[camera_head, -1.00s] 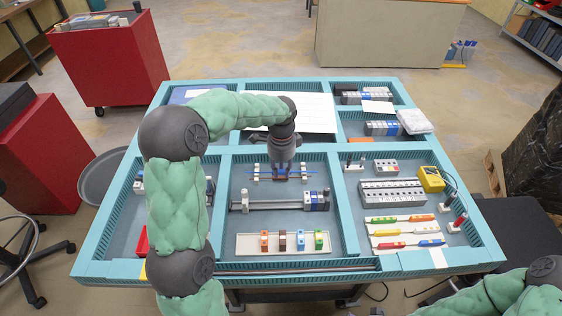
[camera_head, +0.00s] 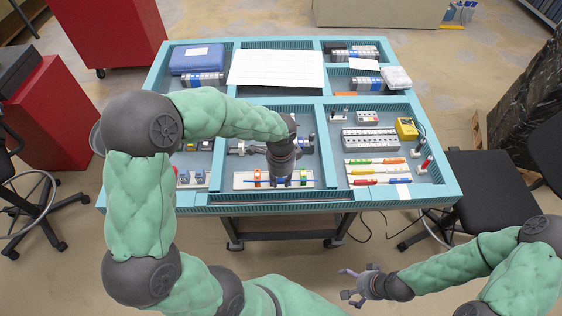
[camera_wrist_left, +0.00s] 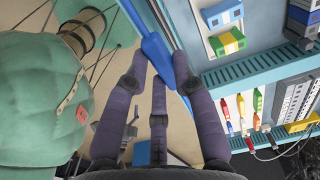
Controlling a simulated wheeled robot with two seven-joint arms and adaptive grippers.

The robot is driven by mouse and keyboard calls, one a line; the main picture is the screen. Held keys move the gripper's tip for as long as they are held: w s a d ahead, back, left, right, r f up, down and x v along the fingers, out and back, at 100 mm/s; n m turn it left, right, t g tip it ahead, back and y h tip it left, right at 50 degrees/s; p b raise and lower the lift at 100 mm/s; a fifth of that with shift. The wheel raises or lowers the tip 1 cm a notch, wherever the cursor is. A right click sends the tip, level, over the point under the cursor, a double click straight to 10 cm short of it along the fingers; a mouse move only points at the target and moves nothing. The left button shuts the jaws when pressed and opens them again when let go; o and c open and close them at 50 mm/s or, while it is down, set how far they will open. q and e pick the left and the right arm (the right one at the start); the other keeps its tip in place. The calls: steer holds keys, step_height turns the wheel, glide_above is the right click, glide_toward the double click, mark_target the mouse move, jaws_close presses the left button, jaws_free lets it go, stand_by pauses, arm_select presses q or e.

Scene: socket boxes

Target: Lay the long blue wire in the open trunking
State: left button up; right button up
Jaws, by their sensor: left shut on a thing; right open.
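The open trunking (camera_head: 270,199) is a long narrow channel along the table's front edge, just nearer me than the gripper. I cannot tell the wire's exact height above it. My right gripper (camera_head: 360,286) is open and empty, low in front of the table.
A white tray (camera_head: 240,181) with coloured terminal blocks lies beneath the left gripper. Teal slotted walls (camera_head: 327,160) divide the table.

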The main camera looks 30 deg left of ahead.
arm_select(q)
steer(key=shift+s+d+f, duration=0.1)
steer(key=shift+s+d, duration=0.3)
steer(key=shift+s, duration=0.15)
steer(key=shift+f+b, duration=2.95)
steer(key=shift+f, duration=1)
steer(key=o, duration=1)
